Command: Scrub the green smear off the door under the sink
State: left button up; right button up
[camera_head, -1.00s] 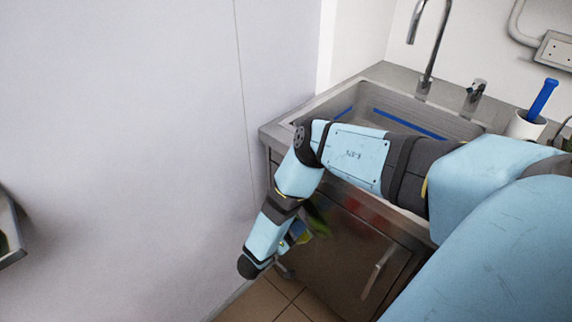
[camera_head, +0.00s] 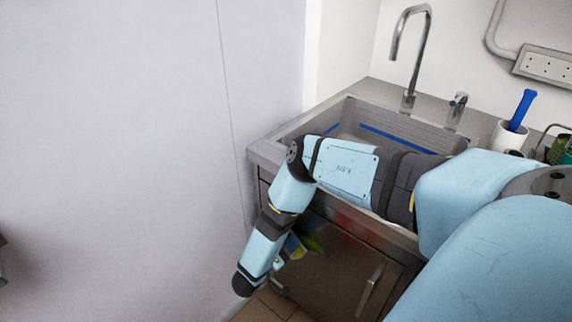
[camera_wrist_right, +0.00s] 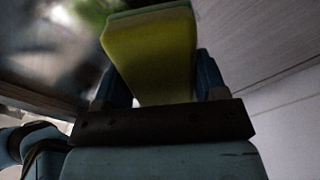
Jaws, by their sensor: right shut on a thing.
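The door (camera_head: 335,275) under the sink is brown-grey metal with a vertical handle. A green smear (camera_head: 312,241) shows near its upper left, beside my forearm and partly hidden by it. My right arm reaches over the sink's front and bends down before the door. In the wrist view my right gripper (camera_wrist_right: 155,85) is shut on a yellow sponge (camera_wrist_right: 150,50) with a greener far face. The sponge is close to the blurred door surface; I cannot tell if it touches. A dark green patch (camera_wrist_right: 92,10) shows beside it.
The steel sink (camera_head: 270,150) with its tap (camera_head: 408,60) is above the door. A white cup (camera_head: 508,136) holding a blue-handled tool (camera_head: 522,110) stands at the right. A pale wall panel (camera_head: 120,130) stands close at the left.

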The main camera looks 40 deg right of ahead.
jog(key=shift+w+d, duration=0.1)
jog(key=shift+d, duration=0.8)
